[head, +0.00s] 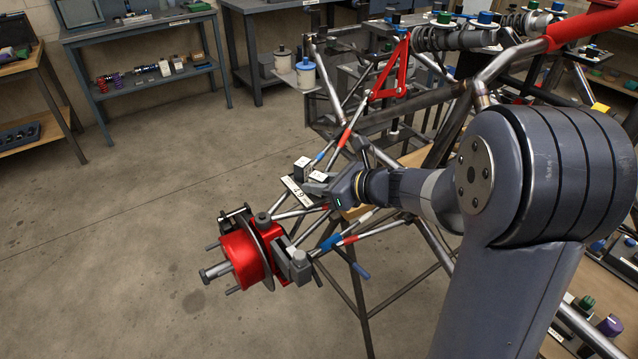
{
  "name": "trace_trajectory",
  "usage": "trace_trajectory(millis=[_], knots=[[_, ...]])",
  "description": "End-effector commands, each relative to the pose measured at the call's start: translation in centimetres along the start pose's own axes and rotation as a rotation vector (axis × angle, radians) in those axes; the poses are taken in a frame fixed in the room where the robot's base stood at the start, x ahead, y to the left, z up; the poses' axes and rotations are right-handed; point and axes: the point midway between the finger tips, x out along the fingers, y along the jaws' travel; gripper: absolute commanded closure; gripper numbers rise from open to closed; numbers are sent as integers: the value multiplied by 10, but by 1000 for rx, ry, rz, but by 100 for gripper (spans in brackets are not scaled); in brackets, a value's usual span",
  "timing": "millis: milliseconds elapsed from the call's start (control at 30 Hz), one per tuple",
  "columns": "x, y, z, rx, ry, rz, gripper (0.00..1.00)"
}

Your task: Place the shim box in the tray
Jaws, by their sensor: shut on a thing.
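My gripper (314,180) is in the middle of the head view, at the end of my arm reaching in from the right. It is shut on a small grey box with a pale top (302,166), which seems to be the shim box. The jaws are small here, so the exact grip is unclear. A white label reading 49 (297,193) shows just below the box, on a dark edge. I cannot tell whether that edge belongs to the tray, or whether the box touches anything beneath. My gripper's body hides part of this spot.
A red wheel hub with brake disc (242,257) juts out just below left of my gripper. Chassis tubes (440,95) and a red wishbone (388,80) surround my arm. Benches (150,40) stand at the back; a dark tray (18,137) sits far left. The left floor is clear.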

Motion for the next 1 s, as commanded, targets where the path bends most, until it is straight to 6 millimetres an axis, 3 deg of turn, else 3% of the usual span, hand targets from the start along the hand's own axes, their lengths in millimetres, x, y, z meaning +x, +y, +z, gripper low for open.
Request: trace_trajectory(millis=[200, 233, 467, 833, 1000], knots=[[2, 0, -4, 0, 0, 0, 98], [1, 0, -3, 0, 0, 0, 73], [1, 0, -3, 0, 0, 0, 54], [-1, 0, 3, 0, 0, 0, 53], [-32, -2, 2, 0, -1, -7, 53]])
